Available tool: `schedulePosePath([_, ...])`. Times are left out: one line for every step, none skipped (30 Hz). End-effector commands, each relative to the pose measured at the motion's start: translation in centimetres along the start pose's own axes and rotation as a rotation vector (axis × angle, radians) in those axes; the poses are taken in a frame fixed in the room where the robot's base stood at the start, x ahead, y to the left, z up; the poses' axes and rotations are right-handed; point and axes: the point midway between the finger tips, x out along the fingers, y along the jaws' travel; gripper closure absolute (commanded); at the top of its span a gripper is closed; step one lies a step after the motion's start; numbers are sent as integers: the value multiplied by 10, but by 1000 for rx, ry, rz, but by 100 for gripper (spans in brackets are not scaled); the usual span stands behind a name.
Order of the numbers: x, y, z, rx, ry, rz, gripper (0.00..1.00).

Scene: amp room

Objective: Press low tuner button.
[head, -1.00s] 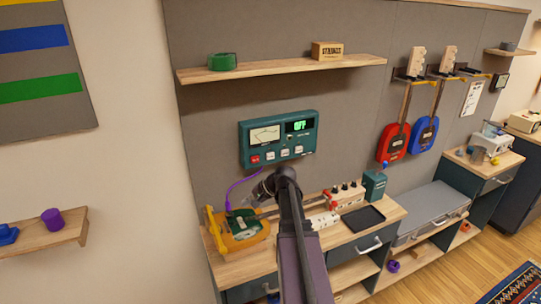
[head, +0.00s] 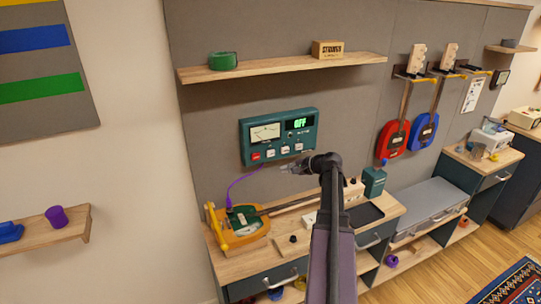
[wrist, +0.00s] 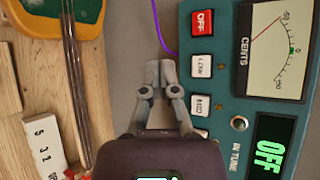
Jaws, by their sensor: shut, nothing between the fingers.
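The tuner (head: 278,134) is a teal box on the grey wall panel, with a needle meter and a green display reading OFF. Its lower row has a red button (head: 255,156) and several white ones. In the wrist view the low button (wrist: 201,66) is white, between the red OFF button (wrist: 203,22) and the MID button (wrist: 200,105). My gripper (head: 284,169) is shut and empty, just below the button row in the head view. In the wrist view its fingertips (wrist: 160,66) point up, level with the low button and a little to its left. I see no contact.
Below the tuner is a wooden bench with an orange and green instrument (head: 240,222) and a purple cable (head: 238,180) rising towards the tuner. A black tray (head: 364,216) and a teal box (head: 374,182) stand to the right. A shelf (head: 285,67) is above.

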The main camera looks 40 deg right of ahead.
Motion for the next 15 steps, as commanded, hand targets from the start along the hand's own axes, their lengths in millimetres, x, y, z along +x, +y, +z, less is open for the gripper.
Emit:
schedulePosePath([0, 0, 0, 0, 0, 0, 100])
schedulePosePath([0, 0, 0, 0, 0, 0, 100])
schedulePosePath([1, 0, -1, -1, 0, 1, 100])
schedulePosePath([1, -1, -1, -1, 0, 1, 100])
schedulePosePath([2, -1, -1, -1, 0, 1, 100])
schedulePosePath([2, -2, -2, -1, 0, 1, 100])
schedulePosePath([3, -2, -3, -1, 0, 1, 100])
schedulePosePath([4, -3, -3, -1, 0, 1, 100])
schedulePosePath([6, -4, -5, -1, -1, 1, 100])
schedulePosePath([7, -5, -6, -1, -1, 1, 100])
schedulePosePath([8, -6, -7, -1, -1, 1, 100])
schedulePosePath([10, -8, -8, -1, -1, 1, 100])
schedulePosePath([12, -9, -10, -1, 0, 1, 100])
schedulePosePath([14, -10, -11, -1, 0, 1, 100])
schedulePosePath([16, -12, -13, 0, 0, 1, 100])
